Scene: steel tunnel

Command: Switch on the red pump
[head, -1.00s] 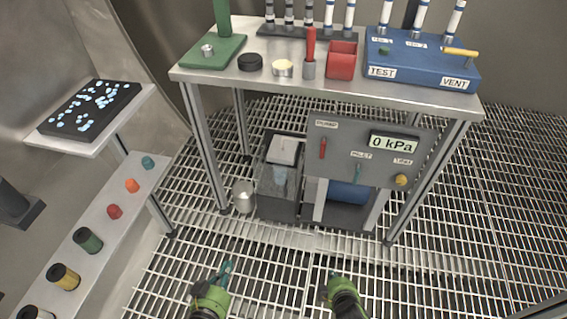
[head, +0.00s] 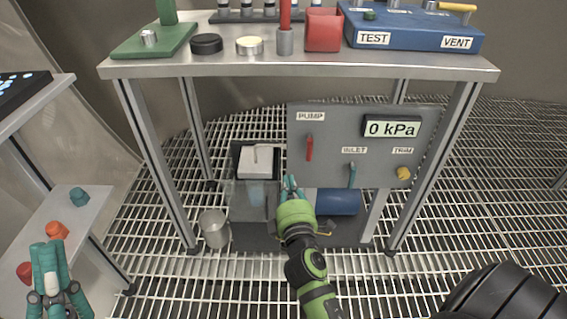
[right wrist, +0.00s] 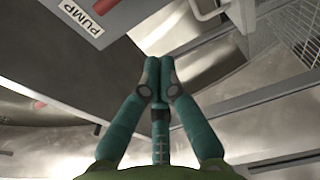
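The red pump lever (head: 309,148) hangs down under the PUMP label on the grey panel (head: 340,130) below the table. In the right wrist view, part of a red piece, likely this lever (right wrist: 105,6), shows at the top edge beside the PUMP label (right wrist: 82,17). My right gripper (head: 291,182) is just left of and below the lever, apart from it in the picture. Its teal fingertips meet, with nothing between them, in the right wrist view (right wrist: 158,66). My left gripper (head: 48,250) is at the lower left, over the side shelf, fingertips together and empty.
The panel also bears a 0 kPa display (head: 392,128), a teal inlet lever (head: 352,175) and a yellow trim knob (head: 403,173). The steel table (head: 300,70) overhangs it. A metal can (head: 214,228) stands on the grating. Coloured knobs (head: 57,230) line the side shelf.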

